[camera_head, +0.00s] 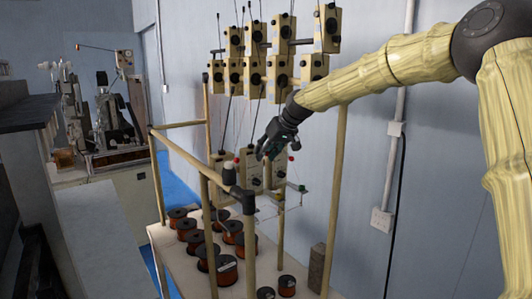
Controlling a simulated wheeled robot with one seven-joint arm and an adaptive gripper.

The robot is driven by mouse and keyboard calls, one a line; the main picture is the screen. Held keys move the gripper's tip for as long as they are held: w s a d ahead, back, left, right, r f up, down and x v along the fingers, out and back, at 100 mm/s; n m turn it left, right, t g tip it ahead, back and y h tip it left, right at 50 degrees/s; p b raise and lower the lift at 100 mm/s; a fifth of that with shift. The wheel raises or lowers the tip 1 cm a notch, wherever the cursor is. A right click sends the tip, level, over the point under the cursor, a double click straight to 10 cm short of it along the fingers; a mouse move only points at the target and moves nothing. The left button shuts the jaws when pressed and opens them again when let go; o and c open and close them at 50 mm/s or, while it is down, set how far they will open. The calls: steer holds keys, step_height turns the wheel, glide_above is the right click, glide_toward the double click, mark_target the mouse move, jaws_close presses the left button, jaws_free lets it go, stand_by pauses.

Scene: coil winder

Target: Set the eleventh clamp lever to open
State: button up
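My gripper (265,149) reaches in from the right, in front of the lower row of cream tensioner boxes. Its dark fingers point down and left; at this size I cannot tell whether they are open or shut. Behind and below it stand a left lower box (224,162), a middle lower box (252,181) and a right lower box partly hidden by the gripper. Small red knobs (291,158) show beside these boxes. I cannot make out single clamp levers or tell which is the eleventh. Contact between the gripper and any lever cannot be seen.
A wooden frame surrounds the winder, with a near post (249,250) and a right post (331,200). More tensioner boxes (327,28) hang above. Several copper wire spools (227,270) stand on the bench below. Thin wires run upward. A wall (440,200) lies behind.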

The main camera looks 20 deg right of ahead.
stand_by(0.3)
steer(key=v, duration=1.2)
steer(key=shift+f, duration=0.15)
